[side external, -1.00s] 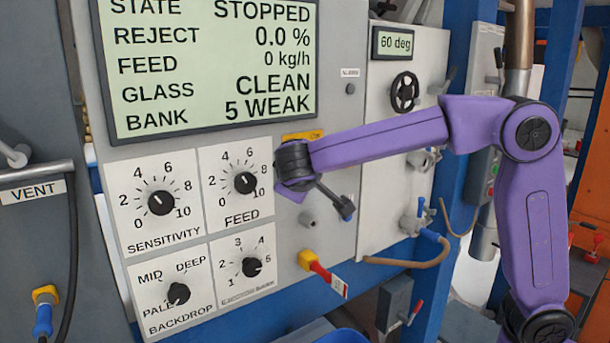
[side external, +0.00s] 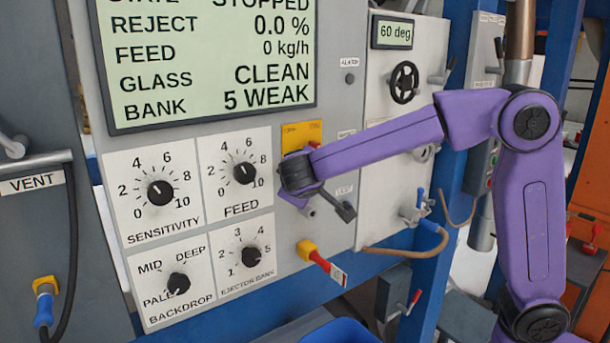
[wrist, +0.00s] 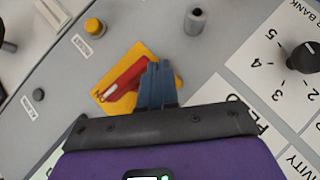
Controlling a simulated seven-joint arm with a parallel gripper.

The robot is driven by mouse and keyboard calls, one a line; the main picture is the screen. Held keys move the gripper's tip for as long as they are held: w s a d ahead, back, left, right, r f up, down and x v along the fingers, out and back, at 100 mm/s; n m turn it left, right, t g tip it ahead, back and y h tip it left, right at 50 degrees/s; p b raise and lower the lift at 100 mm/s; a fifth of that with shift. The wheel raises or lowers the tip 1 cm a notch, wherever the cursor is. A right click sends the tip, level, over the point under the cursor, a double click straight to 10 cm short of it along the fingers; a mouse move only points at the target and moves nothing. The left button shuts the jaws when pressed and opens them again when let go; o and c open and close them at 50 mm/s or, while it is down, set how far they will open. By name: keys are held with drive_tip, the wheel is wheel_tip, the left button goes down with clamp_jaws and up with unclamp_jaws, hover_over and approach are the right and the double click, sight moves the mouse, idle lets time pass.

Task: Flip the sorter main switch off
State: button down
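The switch is a yellow plate with a red handle (wrist: 124,75) in the wrist view. I take it to be the sorter main switch; its label is not readable. In the side view the fingers are largely hidden.
A grey peg (wrist: 195,20) sticks out of the panel near the fingers. Dial plates, including the FEED dial (side external: 244,173), lie left of my gripper. A yellow-based red handle (side external: 319,262) with a tag projects below. The display (side external: 210,60) reads STOPPED.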

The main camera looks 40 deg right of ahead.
drive_tip(key=shift+d+f+n+h, duration=0.4)
drive_tip(key=shift+d+f+h, duration=0.2)
drive_tip(key=shift+d+f, duration=0.15)
drive_tip(key=shift+a, duration=0.1)
idle(1.1)
drive_tip(key=s+a+f, duration=0.1)
drive_tip(key=s+a, duration=0.6)
drive_tip(key=a, duration=0.3)
drive_tip(key=shift+a+f, duration=0.35)
drive_tip(key=shift+a, duration=0.05)
drive_tip(key=shift+d, duration=0.1)
